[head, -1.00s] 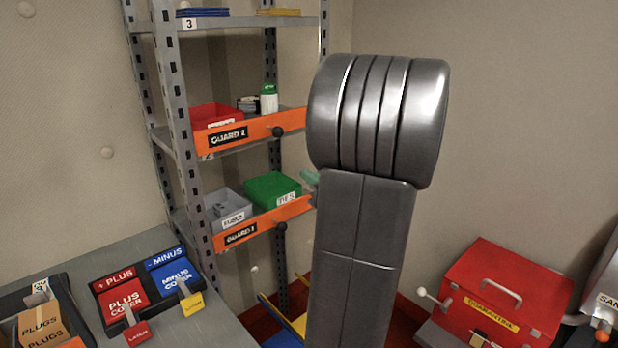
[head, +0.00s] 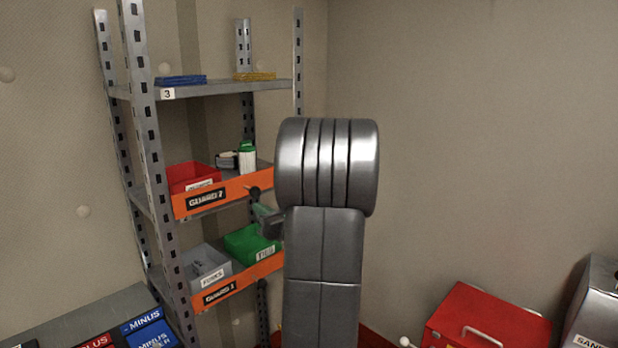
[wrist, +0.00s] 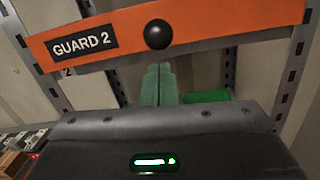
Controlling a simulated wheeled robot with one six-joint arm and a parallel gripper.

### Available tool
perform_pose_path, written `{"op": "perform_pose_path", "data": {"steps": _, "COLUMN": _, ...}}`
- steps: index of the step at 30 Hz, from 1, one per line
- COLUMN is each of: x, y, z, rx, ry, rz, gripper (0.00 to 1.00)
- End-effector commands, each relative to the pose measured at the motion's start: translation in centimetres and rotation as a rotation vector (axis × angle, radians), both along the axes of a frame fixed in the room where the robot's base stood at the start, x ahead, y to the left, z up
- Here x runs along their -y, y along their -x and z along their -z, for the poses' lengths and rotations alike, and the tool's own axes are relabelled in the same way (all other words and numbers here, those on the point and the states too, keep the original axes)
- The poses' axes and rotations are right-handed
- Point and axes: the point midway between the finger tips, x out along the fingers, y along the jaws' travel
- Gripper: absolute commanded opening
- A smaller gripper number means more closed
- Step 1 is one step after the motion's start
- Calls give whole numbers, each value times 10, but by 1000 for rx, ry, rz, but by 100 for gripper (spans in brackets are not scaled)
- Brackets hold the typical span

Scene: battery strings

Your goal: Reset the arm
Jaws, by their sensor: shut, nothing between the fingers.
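My arm rises in the middle of the head view, in front of the right part of the shelf rack. My gripper (head: 262,212) shows in part past the arm's left side, near the orange guard 2 bar (head: 236,190). In the wrist view, the green fingers of my gripper (wrist: 158,84) are together with nothing between them. They point towards the rack, below the guard 2 bar (wrist: 210,27) and its black knob (wrist: 158,34). I cannot tell how far they are from the bar.
The metal rack (head: 225,87) holds a red bin (head: 192,176), a grey bin (head: 207,262) and a green bin (head: 250,240). A lower orange guard bar (head: 240,280) crosses its front. A red box (head: 487,318) stands at lower right. Bare wall lies right of my arm.

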Motion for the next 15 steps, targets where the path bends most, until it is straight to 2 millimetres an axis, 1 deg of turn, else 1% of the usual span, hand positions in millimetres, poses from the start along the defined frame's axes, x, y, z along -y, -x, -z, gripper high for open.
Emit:
{"op": "perform_pose_path", "data": {"steps": 1, "x": -1, "y": 0, "z": -7, "rx": 0, "ry": 0, "rz": 0, "gripper": 0}}
{"op": "perform_pose_path", "data": {"steps": 4, "x": -1, "y": 0, "z": -11, "rx": 1, "ry": -1, "rz": 0, "gripper": 0}}
{"op": "perform_pose_path", "data": {"steps": 15, "x": -2, "y": 0, "z": -12, "rx": 1, "ry": -1, "rz": 1, "gripper": 0}}
